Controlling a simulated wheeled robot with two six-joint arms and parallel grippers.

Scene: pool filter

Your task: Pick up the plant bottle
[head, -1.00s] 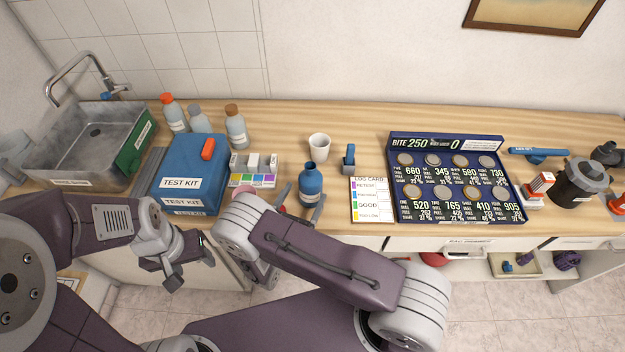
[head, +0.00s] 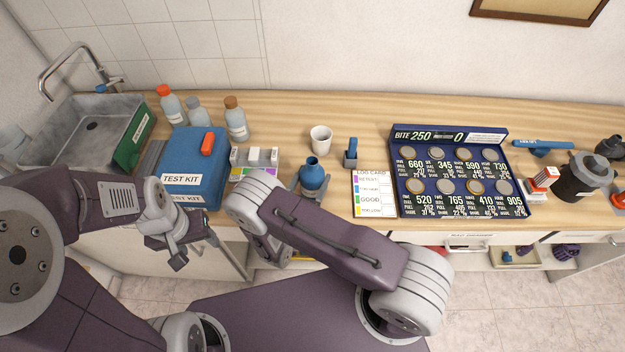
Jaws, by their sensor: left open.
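A blue bottle (head: 313,173) with an open dark neck stands upright near the counter's front edge. I cannot read a label that marks it as the plant bottle. My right gripper (head: 311,188) is at this bottle, with a finger on each side of its lower body. My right forearm hides much of that gripper, and I cannot tell whether the fingers press on the bottle. Bottles with an orange cap (head: 171,106), a grey cap (head: 197,113) and a brown cap (head: 236,120) stand farther back left. My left gripper (head: 195,250) is open and empty, in front of the counter below the test kit.
A blue test kit box (head: 193,160) stands left of the blue bottle, and a sink (head: 72,135) is at far left. A white cup (head: 321,139) stands just behind the bottle. A log card (head: 374,194) and a dark board with discs (head: 455,175) lie to the right.

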